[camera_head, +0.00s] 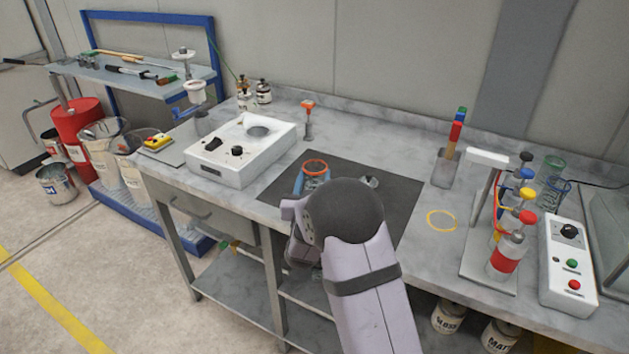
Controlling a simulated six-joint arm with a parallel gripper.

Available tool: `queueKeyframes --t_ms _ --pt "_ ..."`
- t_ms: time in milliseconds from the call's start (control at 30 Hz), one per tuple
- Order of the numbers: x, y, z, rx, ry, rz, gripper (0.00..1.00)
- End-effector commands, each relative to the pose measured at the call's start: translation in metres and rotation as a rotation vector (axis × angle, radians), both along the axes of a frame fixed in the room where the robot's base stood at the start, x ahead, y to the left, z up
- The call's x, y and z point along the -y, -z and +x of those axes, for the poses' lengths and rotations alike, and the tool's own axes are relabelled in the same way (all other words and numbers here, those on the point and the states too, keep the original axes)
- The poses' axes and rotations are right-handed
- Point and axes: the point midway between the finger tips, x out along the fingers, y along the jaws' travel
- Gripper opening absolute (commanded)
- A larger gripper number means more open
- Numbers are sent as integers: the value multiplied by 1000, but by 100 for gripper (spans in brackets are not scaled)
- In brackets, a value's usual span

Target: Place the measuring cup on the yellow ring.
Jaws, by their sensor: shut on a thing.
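A blue, see-through cup with an orange rim (316,169), which I take to be the measuring cup, is over the dark mat (282,185). My gripper (300,213) is at its near side, shut on it. My own wrist and arm cover the fingertips and the cup's lower part, so I cannot tell whether it touches the mat. The yellow ring (441,220) is a thin outline on the bench, to the right of the mat. The ring is empty and apart from the cup.
A small clear item (369,181) lies on the mat. A white device (241,152) stands left of it. A holder with coloured sticks (445,168) stands behind the ring.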

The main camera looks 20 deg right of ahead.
Motion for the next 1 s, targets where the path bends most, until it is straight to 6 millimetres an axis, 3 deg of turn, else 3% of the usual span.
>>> queueKeyframes --t_ms 533,567,633,1000 --pt "0 13 0 3 0 1 17" --pt "0 13 0 1 0 1 46" --pt "0 12 0 1 0 1 63" --pt "0 10 0 1 0 1 63"
